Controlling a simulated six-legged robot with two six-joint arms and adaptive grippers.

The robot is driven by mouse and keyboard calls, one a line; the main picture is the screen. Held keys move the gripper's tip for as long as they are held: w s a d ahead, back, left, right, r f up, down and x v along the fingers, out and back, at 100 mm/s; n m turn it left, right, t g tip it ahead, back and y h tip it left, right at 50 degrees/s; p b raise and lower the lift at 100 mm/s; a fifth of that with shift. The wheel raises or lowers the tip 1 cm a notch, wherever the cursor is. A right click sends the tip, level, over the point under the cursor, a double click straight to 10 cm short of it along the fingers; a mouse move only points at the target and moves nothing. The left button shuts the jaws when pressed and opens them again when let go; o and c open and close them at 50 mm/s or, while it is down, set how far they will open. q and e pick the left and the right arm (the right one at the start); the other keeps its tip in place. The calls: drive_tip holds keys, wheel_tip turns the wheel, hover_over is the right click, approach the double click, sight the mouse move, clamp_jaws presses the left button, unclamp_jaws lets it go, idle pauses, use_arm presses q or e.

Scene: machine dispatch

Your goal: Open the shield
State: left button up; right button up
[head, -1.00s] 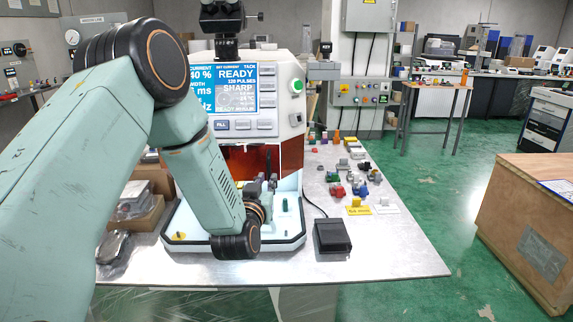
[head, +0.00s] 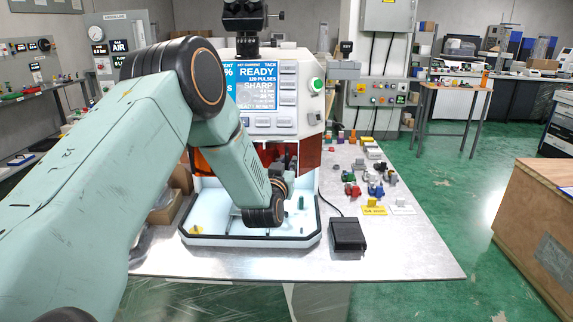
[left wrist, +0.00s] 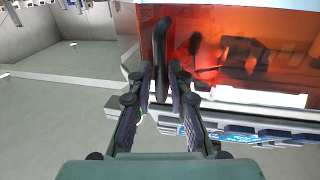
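The shield is an orange-red see-through panel on the front of the white machine. Its right part (head: 310,153) shows in the head view, and my left arm hides much of the middle. In the left wrist view the shield (left wrist: 290,60) fills the upper right. A black upright handle (left wrist: 161,45) stands in front of its left part. My left gripper (left wrist: 161,76) has its two dark fingers apart, one on each side of the handle; I see no clear grip on it. In the head view the left gripper (head: 284,160) is at the shield, partly hidden by its wrist. My right gripper is not in view.
The machine's white base tray (head: 300,238) lies below my left wrist. A black pedal box (head: 348,234) and several small coloured parts (head: 365,185) are on the table to the right. A microscope head (head: 244,18) stands above the machine. The table's front right is clear.

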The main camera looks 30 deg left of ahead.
use_arm(q)
drive_tip(key=shift+c, duration=0.6)
drive_tip(key=shift+w+a+f, duration=0.15)
drive_tip(key=shift+w+f, duration=0.1)
clamp_jaws()
drive_tip(key=shift+s+r, duration=0.1)
drive_tip(key=shift+s, duration=0.05)
drive_tip(key=shift+r, duration=0.1)
